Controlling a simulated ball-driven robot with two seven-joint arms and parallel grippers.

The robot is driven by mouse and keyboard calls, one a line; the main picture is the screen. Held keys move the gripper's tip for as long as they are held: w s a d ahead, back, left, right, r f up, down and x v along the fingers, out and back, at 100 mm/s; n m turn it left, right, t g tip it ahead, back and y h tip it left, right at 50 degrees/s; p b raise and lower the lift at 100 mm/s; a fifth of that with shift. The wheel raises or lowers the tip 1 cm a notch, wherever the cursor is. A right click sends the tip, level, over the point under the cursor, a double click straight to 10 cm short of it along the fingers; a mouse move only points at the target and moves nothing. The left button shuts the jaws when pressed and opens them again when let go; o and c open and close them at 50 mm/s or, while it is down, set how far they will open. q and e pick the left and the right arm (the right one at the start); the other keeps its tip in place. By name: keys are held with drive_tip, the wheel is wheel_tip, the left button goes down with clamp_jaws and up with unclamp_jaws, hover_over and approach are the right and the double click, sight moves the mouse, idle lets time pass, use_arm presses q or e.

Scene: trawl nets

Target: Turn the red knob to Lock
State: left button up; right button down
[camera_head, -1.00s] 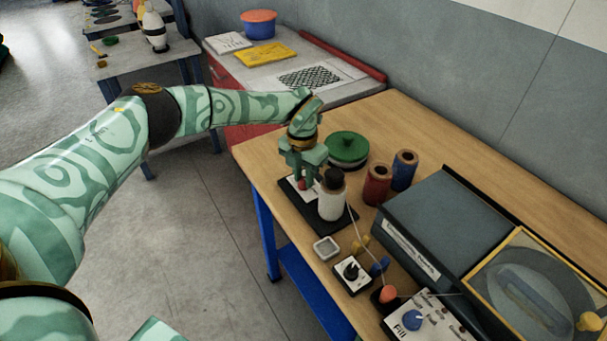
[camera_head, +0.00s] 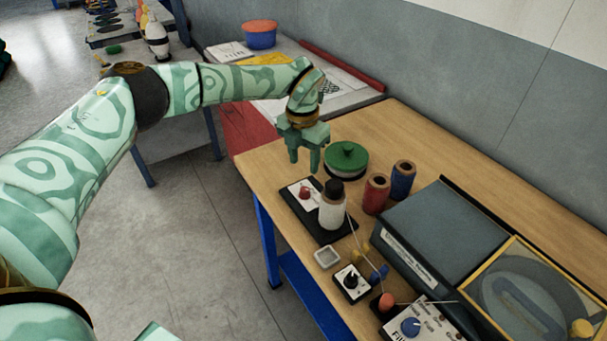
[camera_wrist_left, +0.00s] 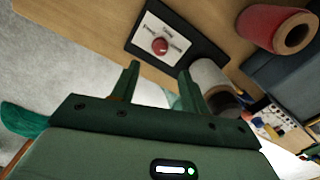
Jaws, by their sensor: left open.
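The red knob (camera_head: 305,193) sits on a white label plate (camera_head: 297,190) at the far left end of a black base on the wooden bench. The knob also shows in the left wrist view (camera_wrist_left: 160,46), with print around it too small to read. My left gripper (camera_head: 304,167) is open and empty, raised above the knob and apart from it. In the left wrist view its two fingers (camera_wrist_left: 158,75) point toward the plate. My right gripper is not in view.
A white bottle with a black cap (camera_head: 333,205) stands on the same black base, close beside the knob. A green round tin (camera_head: 346,160), red spool (camera_head: 375,194) and blue spool (camera_head: 402,180) stand behind. A small knob box (camera_head: 352,283) is nearer the front.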

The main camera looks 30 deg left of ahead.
use_arm(q)
wheel_tip(320, 180, up, 7)
drive_tip(key=shift+r+p, duration=0.2)
drive_tip(key=shift+p, duration=0.25)
drive_tip(key=shift+a, duration=0.1)
